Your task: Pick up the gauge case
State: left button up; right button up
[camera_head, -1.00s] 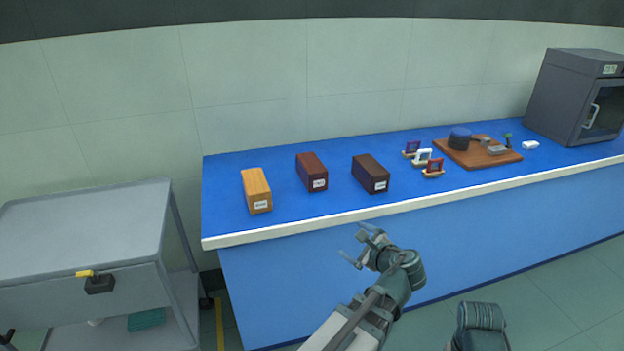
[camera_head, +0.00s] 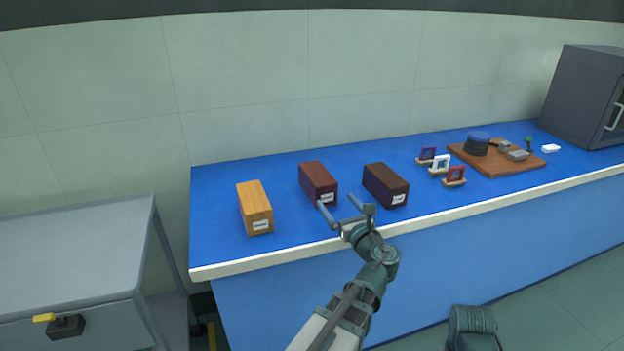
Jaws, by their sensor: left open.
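Three labelled boxes stand on the blue bench: an orange-tan wooden one (camera_head: 254,205), a dark red one (camera_head: 317,180) and a dark brown one (camera_head: 385,183). Each has a small white label on its front end, too small to read, so I cannot tell which is the gauge case. My left gripper (camera_head: 338,204) is open and empty at the bench's front edge. In the picture its fingers lie by the front of the red box, left of the brown one, and one fingertip overlaps the red box's lower front. Whether it touches is unclear. My right gripper is not in view.
A grey cabinet (camera_head: 580,98) is at the far right. A grey cart (camera_head: 75,250) stands left of the bench (camera_head: 225,255).

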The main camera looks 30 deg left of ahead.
aim_at(328, 191)
pick_arm(q)
jog(key=x, duration=0.8)
jog(key=shift+w+a, duration=0.3)
jog(key=shift+a, duration=0.2)
jog(key=x, duration=0.5)
jog(key=shift+a, duration=0.15)
jog(key=shift+c, duration=0.3)
jog(key=c, duration=1.4)
